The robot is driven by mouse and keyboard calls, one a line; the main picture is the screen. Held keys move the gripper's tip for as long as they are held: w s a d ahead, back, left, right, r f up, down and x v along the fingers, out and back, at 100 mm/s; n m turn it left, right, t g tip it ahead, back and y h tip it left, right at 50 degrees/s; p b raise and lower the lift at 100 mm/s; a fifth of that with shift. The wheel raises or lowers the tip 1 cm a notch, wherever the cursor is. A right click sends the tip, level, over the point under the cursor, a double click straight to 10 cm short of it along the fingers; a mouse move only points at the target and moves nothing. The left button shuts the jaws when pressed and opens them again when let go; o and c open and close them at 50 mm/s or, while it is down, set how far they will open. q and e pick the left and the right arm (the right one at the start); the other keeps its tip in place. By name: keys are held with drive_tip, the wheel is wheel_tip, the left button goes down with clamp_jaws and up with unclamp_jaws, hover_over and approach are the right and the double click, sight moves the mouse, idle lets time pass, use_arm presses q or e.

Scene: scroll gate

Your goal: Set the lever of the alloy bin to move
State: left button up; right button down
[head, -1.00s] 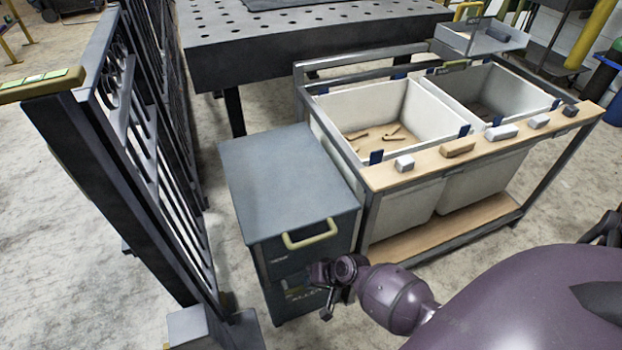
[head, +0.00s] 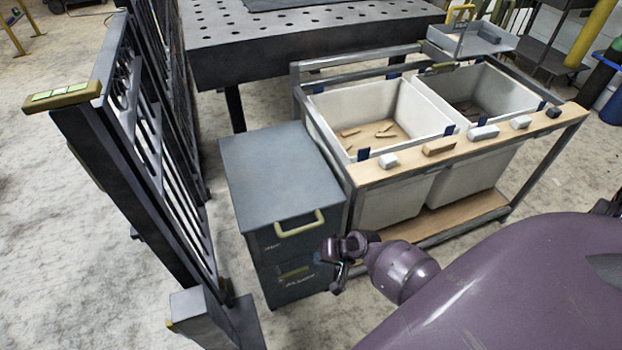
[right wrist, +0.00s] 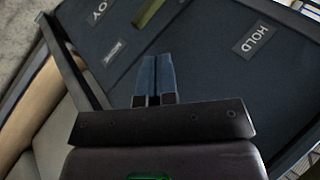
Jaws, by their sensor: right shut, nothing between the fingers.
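The alloy bin (head: 270,175) is a dark grey cabinet with a pale yellow handle (head: 299,224) on its front. A lettered label, partly readable as the alloy name, is low on that front. An olive bar (head: 293,272), seemingly the lever, sits below the handle and shows in the right wrist view (right wrist: 157,10), cut by the top edge. A HOLD label (right wrist: 258,38) is right of it there; a smaller label (right wrist: 114,52) is left, unreadable. My right gripper (head: 340,282) is shut and empty, at the right side of the bin's front; its fingertips (right wrist: 153,60) appear below the bar. My left gripper is out of view.
A cart with a wooden front ledge (head: 400,167) and white tubs (head: 350,105) stands right of the bin. A dark barred gate (head: 150,170) stands to the left. A perforated steel table (head: 290,50) is behind. Concrete floor lies open at far left.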

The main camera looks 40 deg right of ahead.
drive_tip(key=shift+s+d+r, duration=0.85)
drive_tip(key=shift+s+d, duration=0.05)
drive_tip(key=shift+d, duration=0.05)
